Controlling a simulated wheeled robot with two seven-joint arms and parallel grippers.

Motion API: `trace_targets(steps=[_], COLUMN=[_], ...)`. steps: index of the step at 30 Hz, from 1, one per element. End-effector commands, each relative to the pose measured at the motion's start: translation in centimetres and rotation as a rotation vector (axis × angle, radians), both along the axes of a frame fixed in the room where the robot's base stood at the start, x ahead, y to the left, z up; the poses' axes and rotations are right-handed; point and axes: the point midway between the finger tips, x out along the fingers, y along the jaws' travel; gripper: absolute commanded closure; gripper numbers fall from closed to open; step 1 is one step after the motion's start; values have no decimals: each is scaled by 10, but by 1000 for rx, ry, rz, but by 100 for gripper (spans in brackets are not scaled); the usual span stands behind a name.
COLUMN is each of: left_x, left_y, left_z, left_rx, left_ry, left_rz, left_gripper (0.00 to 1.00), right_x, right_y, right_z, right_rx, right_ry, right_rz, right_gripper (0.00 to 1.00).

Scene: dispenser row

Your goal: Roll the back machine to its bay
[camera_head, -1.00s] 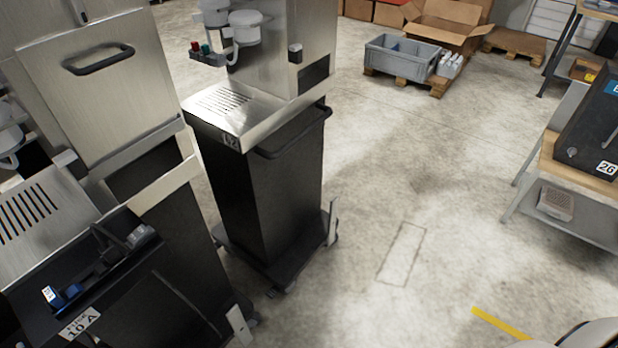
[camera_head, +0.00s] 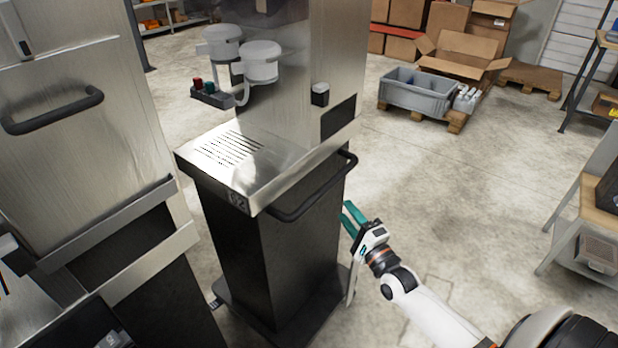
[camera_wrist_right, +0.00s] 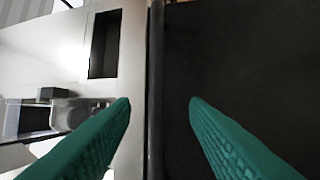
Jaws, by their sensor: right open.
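The back machine (camera_head: 272,250) is a steel dispenser on a black wheeled cabinet, upright, with a slotted drip tray and a plate that seems to read 42. Its black bar handle (camera_head: 318,188) runs along the edge below the tray. My right gripper (camera_head: 347,214) has teal fingers and is open, just right of and below the handle's right end in the head view. In the right wrist view the dark handle bar (camera_wrist_right: 155,75) runs upright between the two open fingertips (camera_wrist_right: 160,101); I cannot tell whether they touch it. My left gripper is not in view. The bay is not clearly visible.
Another steel machine (camera_head: 75,90) stands close on the left. A grey crate (camera_head: 415,95) on a pallet and open cardboard boxes (camera_head: 455,55) are at the back. A workbench (camera_head: 600,195) stands at the right edge. The floor between is clear.

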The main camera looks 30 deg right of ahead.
Motion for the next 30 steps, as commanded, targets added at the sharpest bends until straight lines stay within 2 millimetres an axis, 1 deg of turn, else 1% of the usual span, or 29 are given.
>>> trace_targets(steps=[1,5,10,15,18,21,24,30], left_x=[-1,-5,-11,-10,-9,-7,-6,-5], left_y=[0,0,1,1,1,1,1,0], left_z=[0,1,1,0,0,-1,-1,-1], left_rx=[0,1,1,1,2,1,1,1], left_ry=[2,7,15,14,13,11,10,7], left_rz=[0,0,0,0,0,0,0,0], left_gripper=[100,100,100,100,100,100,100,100], right_x=[3,18,51,83,98,109,115,117], right_y=[0,0,-1,-1,-1,-1,-1,0], right_z=[3,7,13,18,20,21,22,22], right_rx=[9,10,8,7,7,6,6,6], right_ry=[-7,-8,-8,-7,-5,-4,-3,-2], right_rz=[2,1,1,1,1,1,1,2], right_gripper=[59,59,59,59,59,59,59,59])
